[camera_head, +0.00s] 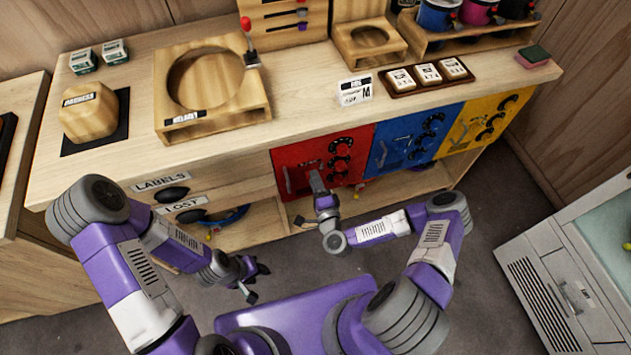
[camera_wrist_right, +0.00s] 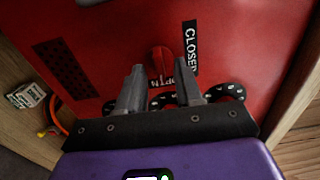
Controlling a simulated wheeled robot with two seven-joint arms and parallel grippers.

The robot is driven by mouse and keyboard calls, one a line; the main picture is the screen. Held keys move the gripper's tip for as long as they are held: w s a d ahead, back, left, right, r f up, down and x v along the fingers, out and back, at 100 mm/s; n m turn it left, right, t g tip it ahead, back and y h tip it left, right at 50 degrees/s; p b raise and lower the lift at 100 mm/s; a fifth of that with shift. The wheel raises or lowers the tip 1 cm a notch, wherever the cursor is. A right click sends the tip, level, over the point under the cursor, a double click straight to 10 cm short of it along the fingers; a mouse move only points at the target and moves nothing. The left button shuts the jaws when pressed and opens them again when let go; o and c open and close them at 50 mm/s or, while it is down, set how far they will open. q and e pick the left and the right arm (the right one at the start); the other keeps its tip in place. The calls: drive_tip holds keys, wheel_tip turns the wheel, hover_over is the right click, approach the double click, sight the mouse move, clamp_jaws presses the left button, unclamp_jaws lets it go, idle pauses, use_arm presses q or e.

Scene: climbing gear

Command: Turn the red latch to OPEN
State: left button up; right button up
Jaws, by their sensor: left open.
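The red latch (camera_wrist_right: 161,60) shows in the right wrist view as a red knob on the red door (camera_wrist_right: 110,35). A black CLOSED label (camera_wrist_right: 190,48) is beside it, and a second label, partly hidden and upside down, is nearer the fingers. My right gripper (camera_wrist_right: 160,82) is open, its two fingers apart and pointing at the latch, with nothing between them that I can see gripped. In the head view my right gripper (camera_head: 317,180) is in front of the red door (camera_head: 298,155) and hides the latch. My left gripper (camera_head: 254,278) is open and empty, low in front of the cabinet.
A blue door (camera_head: 395,150) and a yellow door (camera_head: 470,132) are right of the red one. LABELS and LOST drawers (camera_head: 225,187) are to its left. The countertop (camera_head: 300,105) above holds wooden stands, cards and cups. A grey cabinet (camera_head: 555,285) stands at the right.

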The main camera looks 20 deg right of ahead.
drive_tip(key=s+p, duration=0.1)
drive_tip(key=s, duration=0.6)
drive_tip(key=shift+s, duration=0.3)
drive_tip(key=shift+d, duration=0.1)
drive_tip(key=s+a+f+n+g+y+p, duration=0.2)
drive_tip(key=s+a+f+n+g+y, duration=0.3)
drive_tip(key=a+n+g, duration=0.4)
drive_tip(key=s+d+r+n+g+h+p, duration=0.1)
drive_tip(key=s+d+n+g, duration=0.3)
drive_tip(key=s+n+g, duration=0.2)
drive_tip(key=s+g, duration=0.2)
drive_tip(key=shift+d+r+g, duration=0.15)
drive_tip(key=shift+d+g, duration=0.1)
drive_tip(key=shift+g, duration=0.05)
